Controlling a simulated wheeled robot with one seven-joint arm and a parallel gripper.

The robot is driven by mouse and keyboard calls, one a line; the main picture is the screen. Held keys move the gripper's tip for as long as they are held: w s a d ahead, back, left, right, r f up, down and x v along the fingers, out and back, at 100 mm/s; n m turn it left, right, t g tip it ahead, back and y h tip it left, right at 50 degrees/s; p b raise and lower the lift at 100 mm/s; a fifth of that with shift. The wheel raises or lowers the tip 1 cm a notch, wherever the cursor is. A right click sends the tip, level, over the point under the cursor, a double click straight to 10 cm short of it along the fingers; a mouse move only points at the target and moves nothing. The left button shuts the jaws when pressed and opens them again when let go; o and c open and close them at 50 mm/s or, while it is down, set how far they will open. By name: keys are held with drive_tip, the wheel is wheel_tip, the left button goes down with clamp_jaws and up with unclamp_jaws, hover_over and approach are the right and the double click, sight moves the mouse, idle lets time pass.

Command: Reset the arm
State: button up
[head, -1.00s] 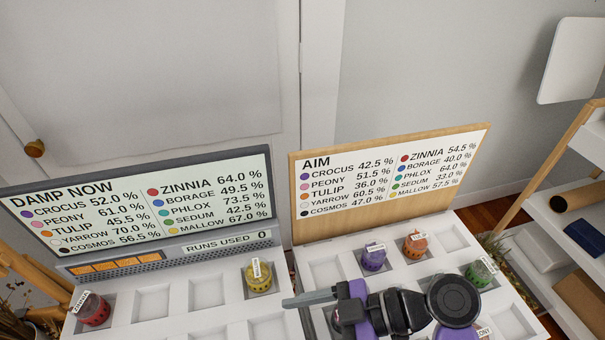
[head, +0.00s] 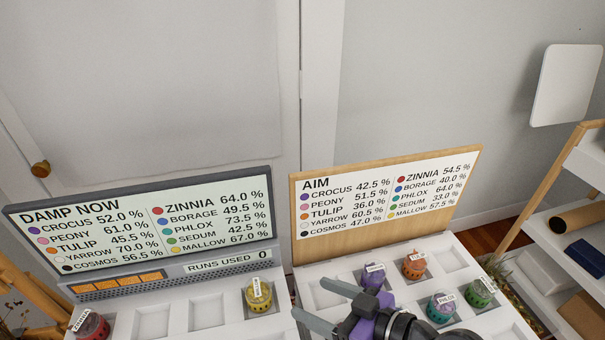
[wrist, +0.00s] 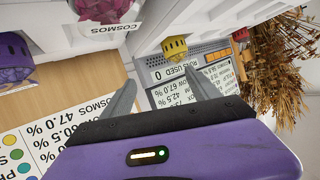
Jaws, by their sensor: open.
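My gripper (head: 328,308) is open and empty, with its two grey fingers spread, over the left side of the right tray in the head view. In the wrist view my gripper (wrist: 158,98) also shows open, with nothing between the fingers. The yellow pot (head: 258,296) labelled as mallow sits in the left tray, left of the fingers; it also shows in the wrist view (wrist: 175,47). The purple crocus pot (head: 374,276) stands close behind my gripper, and the teal phlox pot (head: 440,307) is to its right.
The damp board (head: 140,225), reading runs used 0, stands behind the left tray; the aim board (head: 385,200) stands behind the right one. An orange pot (head: 414,264), a green pot (head: 480,292) and a red pot (head: 92,325) sit in slots. Shelves (head: 560,240) stand at right.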

drive_tip(key=d+m+t+h, duration=0.1)
drive_tip(key=d+m, duration=0.1)
drive_tip(key=d, duration=0.1)
drive_tip(key=s+d+f+m+t+h, duration=0.1)
drive_tip(key=d+m+t+h, duration=0.1)
drive_tip(key=d, duration=0.1)
drive_tip(key=d+f+m+t+h, duration=0.1)
drive_tip(key=d+m+h, duration=0.1)
drive_tip(key=d, duration=0.1)
drive_tip(key=shift+s+d+f+t, duration=0.1)
drive_tip(key=shift+s+f+t, duration=0.1)
drive_tip(key=shift+s+t, duration=0.2)
drive_tip(key=s+d+r+m+t+h, duration=0.2)
drive_tip(key=s+d+m+h, duration=0.15)
drive_tip(key=s+d, duration=0.3)
drive_tip(key=s+d+r+h, duration=0.1)
drive_tip(key=s+r+h, duration=0.1)
drive_tip(key=s, duration=1.9)
drive_tip(key=shift+s+r+h, duration=0.3)
drive_tip(key=shift+r+h, duration=0.05)
drive_tip(key=shift+r, duration=0.15)
